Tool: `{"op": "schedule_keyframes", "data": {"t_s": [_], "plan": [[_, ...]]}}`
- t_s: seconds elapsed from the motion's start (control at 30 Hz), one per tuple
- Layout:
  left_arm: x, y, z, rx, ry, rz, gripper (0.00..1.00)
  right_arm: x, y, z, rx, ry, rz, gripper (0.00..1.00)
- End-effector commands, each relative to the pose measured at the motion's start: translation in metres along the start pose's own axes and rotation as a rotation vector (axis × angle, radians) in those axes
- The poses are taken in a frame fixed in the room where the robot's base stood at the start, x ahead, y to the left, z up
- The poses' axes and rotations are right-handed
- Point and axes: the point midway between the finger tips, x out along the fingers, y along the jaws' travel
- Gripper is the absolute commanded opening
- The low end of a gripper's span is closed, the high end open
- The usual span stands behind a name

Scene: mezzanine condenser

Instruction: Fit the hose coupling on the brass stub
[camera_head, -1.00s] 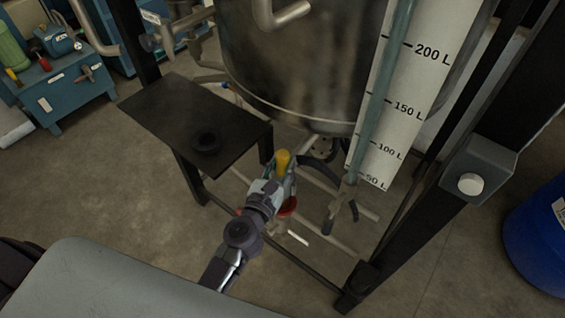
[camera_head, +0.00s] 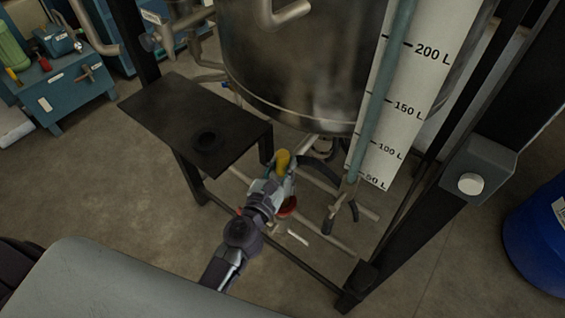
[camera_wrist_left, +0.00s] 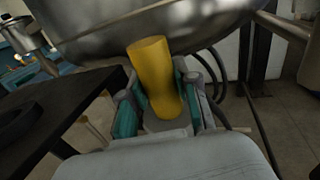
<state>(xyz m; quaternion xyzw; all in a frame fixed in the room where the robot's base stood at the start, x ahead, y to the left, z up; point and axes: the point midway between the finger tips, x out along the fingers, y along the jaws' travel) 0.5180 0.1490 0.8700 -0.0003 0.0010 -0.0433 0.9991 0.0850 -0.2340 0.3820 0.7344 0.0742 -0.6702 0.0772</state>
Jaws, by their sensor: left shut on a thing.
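My left gripper (camera_head: 277,178) is shut on a yellow cylinder, which I take to be the hose coupling (camera_head: 283,160), below the steel tank's lower edge. In the left wrist view the coupling (camera_wrist_left: 155,75) stands up between the teal-padded fingers (camera_wrist_left: 155,108), tilted slightly left, its far end overlapping the tank bottom in the picture. I cannot tell whether it touches anything there. I cannot make out the brass stub. My right gripper is not in view.
The steel tank (camera_head: 290,75) hangs above my gripper. A red part (camera_head: 287,207) sits beside my gripper. A black hose (camera_head: 335,182), pipes and a frame post (camera_head: 410,235) stand to the right.

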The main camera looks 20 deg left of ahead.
Motion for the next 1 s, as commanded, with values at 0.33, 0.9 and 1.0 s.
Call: {"op": "schedule_keyframes", "data": {"t_s": [0.33, 0.9, 1.0], "plan": [[0.0, 0.0, -0.008, 0.0, -0.003, 0.0, 0.0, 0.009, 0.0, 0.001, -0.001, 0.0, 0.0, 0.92], [0.0, 0.0, -0.022, 0.0, -0.003, 0.0, 0.0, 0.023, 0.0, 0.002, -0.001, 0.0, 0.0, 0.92], [0.0, 0.0, -0.024, 0.0, -0.003, 0.0, 0.0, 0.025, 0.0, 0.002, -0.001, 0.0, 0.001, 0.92]]}}
